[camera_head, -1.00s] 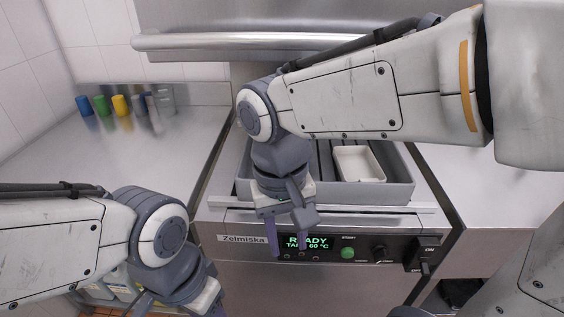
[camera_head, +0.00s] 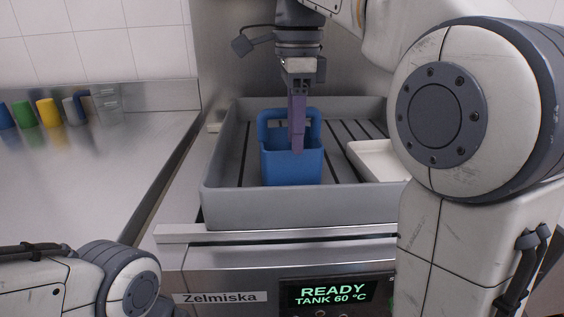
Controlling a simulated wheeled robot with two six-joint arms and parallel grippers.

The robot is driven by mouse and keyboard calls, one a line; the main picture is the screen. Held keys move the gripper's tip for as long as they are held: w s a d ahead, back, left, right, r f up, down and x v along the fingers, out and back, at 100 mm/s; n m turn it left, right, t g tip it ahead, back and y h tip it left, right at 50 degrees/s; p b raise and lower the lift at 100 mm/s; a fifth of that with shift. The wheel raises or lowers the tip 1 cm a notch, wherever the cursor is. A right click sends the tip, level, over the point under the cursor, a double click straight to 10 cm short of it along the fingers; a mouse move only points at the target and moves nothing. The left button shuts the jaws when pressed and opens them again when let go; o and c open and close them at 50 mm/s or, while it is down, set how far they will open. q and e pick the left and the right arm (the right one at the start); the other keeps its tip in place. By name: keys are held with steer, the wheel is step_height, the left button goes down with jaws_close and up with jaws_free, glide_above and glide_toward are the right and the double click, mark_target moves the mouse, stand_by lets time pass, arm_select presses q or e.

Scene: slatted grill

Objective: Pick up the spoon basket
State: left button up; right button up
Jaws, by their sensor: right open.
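The spoon basket (camera_head: 280,171) is a blue box with an upright looped handle. It stands upright in the left part of a grey slatted tray on the machine. My right gripper (camera_head: 297,150) points down over the basket with its purple fingers in front of the handle and near the basket's opening. The fingers overlap one another in this view, and it is unclear whether they touch the basket. The right gripper is open. Only part of my left arm shows at the lower left; its gripper is out of view.
The grey tray (camera_head: 300,208) has raised walls around the basket. A white shallow container (camera_head: 376,160) lies to the basket's right. Several coloured cups, including a yellow one (camera_head: 48,112), stand at the back of the left steel counter (camera_head: 95,175), which is otherwise clear.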

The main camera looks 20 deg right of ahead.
mark_target(294, 179)
steer(key=f, duration=0.1)
steer(key=f+b, duration=0.1)
steer(key=f, duration=0.2)
steer(key=shift+w+a+f+b, duration=0.1)
steer(key=shift+a+f+b, duration=0.15)
steer(key=shift+b, duration=0.1)
steer(key=f+b, duration=0.3)
steer(key=f, duration=0.2)
steer(key=shift+d, duration=0.2)
jaws_close()
stand_by(0.8)
